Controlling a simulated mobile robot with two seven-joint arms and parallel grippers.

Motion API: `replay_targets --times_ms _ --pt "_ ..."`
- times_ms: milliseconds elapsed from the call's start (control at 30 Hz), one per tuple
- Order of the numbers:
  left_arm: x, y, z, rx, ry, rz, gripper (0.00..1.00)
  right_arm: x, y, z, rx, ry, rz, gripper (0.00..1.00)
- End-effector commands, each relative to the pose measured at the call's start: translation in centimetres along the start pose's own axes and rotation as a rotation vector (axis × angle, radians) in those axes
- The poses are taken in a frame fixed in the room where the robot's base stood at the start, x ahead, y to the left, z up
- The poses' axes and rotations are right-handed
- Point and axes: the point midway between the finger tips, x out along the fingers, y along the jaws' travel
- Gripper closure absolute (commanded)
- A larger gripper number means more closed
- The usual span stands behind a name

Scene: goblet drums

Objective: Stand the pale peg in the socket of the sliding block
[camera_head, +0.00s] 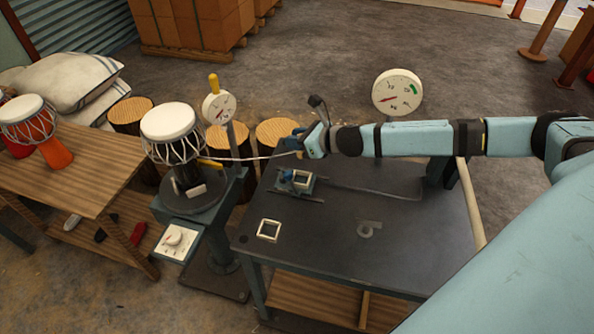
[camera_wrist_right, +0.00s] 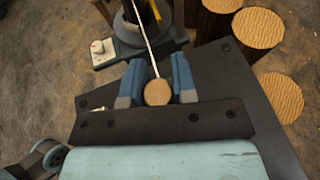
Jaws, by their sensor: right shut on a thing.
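My right gripper (camera_head: 306,145) is above the back left of the dark worktable. In the wrist view its two blue fingers (camera_wrist_right: 158,84) are shut on the pale peg (camera_wrist_right: 158,93), whose round wooden end shows between them. A pale cord (camera_head: 250,158) runs from the gripper to the goblet drum (camera_head: 168,121) at the left. The sliding block (camera_head: 300,179) is small and blue and sits on short rails on the table, below the gripper in the head view. Its socket is too small to make out. My left gripper is not in view.
The worktable (camera_head: 325,250) bears a small pale square frame (camera_head: 269,222) and a flat grey ring-shaped piece (camera_head: 367,233). Round gauges stand at the drum (camera_head: 218,107) and behind the arm (camera_head: 398,92). A wooden bench (camera_head: 70,180) is at the left. The table's front middle is mostly clear.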

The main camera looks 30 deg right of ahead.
Motion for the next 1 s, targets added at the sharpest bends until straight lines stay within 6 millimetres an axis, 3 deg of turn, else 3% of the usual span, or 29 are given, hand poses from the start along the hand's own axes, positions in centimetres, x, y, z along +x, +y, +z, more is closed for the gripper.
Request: replay_targets --times_ms 33,233,467,700,1000 --pt "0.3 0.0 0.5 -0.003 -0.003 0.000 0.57 0.7 0.1 -1.9 0.005 0.003 0.001 0.97" --pt "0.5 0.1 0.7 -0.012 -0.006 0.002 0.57 2.2 0.1 -5.5 0.003 0.001 0.001 0.97" --pt "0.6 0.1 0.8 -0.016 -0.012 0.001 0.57 2.9 0.1 -6.9 0.001 0.000 0.000 0.97" --pt "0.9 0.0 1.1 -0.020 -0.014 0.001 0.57 4.1 0.1 -9.8 0.002 0.001 0.000 0.97" --pt "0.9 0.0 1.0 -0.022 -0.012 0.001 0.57 4.2 0.0 -10.0 -0.001 0.000 0.000 0.97"
